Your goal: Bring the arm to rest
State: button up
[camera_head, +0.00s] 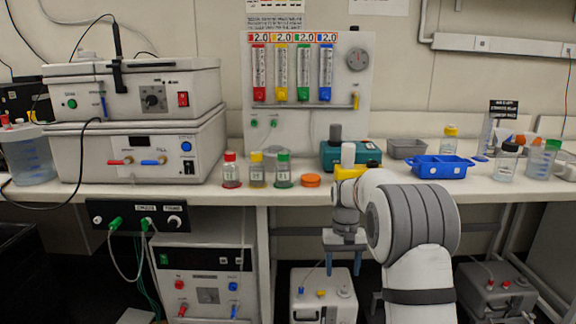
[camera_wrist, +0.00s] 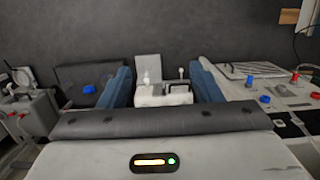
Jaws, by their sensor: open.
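My arm reaches up from the bottom right of the head view and bends over in front of the bench's front edge. My gripper (camera_head: 343,268) hangs there with its two blue fingers pointing down, below the bench top. In the wrist view my gripper (camera_wrist: 161,84) shows its two blue fingers well apart, with nothing held between them. Behind and below the fingers in the head view stands a white box unit (camera_head: 323,300) under the bench; the gap between fingers and box is unclear.
The white bench top (camera_head: 400,190) carries three capped bottles, including a red-capped one (camera_head: 231,170), an orange lid (camera_head: 311,180), a teal device (camera_head: 350,154) and a blue tray (camera_head: 441,168). A white instrument (camera_head: 205,268) stands under the bench at left. A grey box (camera_head: 492,290) is at lower right.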

jog(key=s+r+t+p, duration=0.2)
jog(key=s+r+p, duration=0.8)
jog(key=s+r, duration=0.95)
jog(key=s+r+t+p, duration=0.1)
jog(key=s+r+p, duration=0.2)
jog(key=s, duration=0.3)
jog(key=s+r+t+p, duration=0.1)
jog(key=s+r+p, duration=0.2)
jog(key=s, duration=0.4)
jog(key=shift+p, duration=0.75)
